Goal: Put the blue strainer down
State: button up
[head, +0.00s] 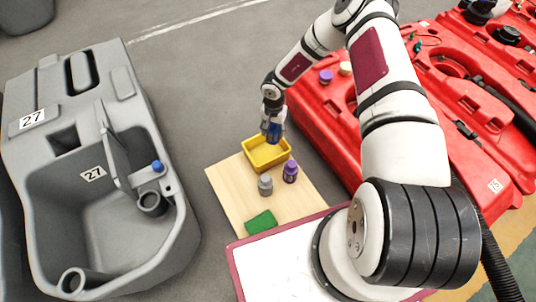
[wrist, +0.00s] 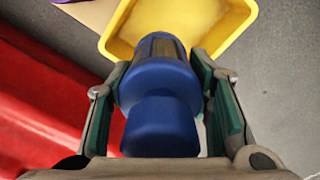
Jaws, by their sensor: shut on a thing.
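The blue strainer (wrist: 160,90) is held between the two green-padded fingers of my gripper (wrist: 163,75) in the wrist view. In the head view my gripper (head: 272,108) points down with the blue strainer (head: 274,132) at its tip. The strainer appears at the far edge of a yellow tray (head: 250,165); I cannot tell its exact height over it. In the wrist view the yellow tray (wrist: 248,12) lies beyond the strainer's far end, which overlaps its edge in the picture. The visible part of the tray looks empty.
The tray sits on a wooden board (head: 225,185) with a grey item (head: 265,186), a purple item (head: 290,172) and a green block (head: 261,222). A grey tank (head: 150,250) stands left with a blue cap (head: 158,166). Red tanks (head: 330,115) stand right, close to my arm.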

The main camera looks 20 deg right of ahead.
notch_tip(320, 180, down, 10)
jog(key=b, duration=0.4)
jog(key=shift+r, duration=0.2)
jog(key=shift+f, duration=0.2)
jog(key=o, duration=1.3)
jog(key=shift+c, duration=0.2)
jog(key=shift+r, duration=0.15)
notch_tip(320, 180, up, 12)
jog(key=p, duration=0.4)
jog(key=shift+r+p, duration=0.15)
jog(key=shift+p, duration=0.25)
